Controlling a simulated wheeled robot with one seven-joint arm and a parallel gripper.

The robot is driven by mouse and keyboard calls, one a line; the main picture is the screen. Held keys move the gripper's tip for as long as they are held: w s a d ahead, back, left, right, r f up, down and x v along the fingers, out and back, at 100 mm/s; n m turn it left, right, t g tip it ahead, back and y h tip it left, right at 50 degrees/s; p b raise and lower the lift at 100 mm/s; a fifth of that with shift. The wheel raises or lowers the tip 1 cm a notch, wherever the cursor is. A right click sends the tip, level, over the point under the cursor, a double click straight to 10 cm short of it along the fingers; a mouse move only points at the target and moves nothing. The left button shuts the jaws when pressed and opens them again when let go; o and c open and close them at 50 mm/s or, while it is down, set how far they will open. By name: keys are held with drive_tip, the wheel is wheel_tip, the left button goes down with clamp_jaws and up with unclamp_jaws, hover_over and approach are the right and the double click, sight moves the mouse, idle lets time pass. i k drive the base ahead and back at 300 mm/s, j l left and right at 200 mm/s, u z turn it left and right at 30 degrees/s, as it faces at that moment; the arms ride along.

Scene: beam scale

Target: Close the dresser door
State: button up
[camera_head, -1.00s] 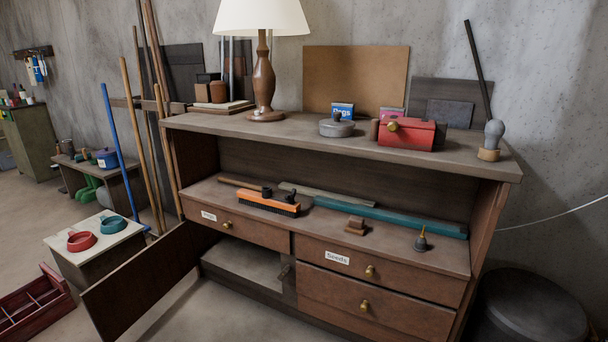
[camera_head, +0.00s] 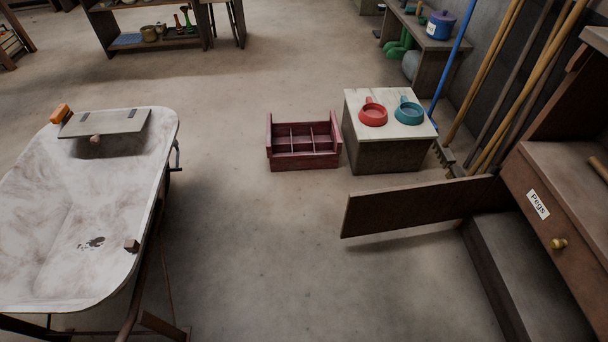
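The dresser (camera_head: 560,185) stands at the right edge, partly out of frame. Its brown wooden door (camera_head: 415,207) is swung wide open and reaches out to the left from the dresser's lower front, just above the floor. The low compartment behind it (camera_head: 515,280) is open to view. A drawer labelled "Pegs" (camera_head: 540,203) with a brass knob (camera_head: 559,243) sits above the compartment and is shut. My gripper is not in view.
A pale-topped box (camera_head: 385,150) with a red and a teal dish stands behind the door. A red divided crate (camera_head: 303,145) lies on the floor beside it. A white tub-like table (camera_head: 90,215) stands at left. Long poles (camera_head: 500,80) lean behind the door. Floor between is clear.

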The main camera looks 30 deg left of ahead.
sight(386, 210)
drive_tip(key=i+u, duration=0.1)
drive_tip(key=i, duration=1.65)
drive_tip(key=i+u, duration=0.1)
drive_tip(key=u, duration=0.85)
drive_tip(key=i+l+u, duration=0.1)
drive_tip(key=u, duration=0.4)
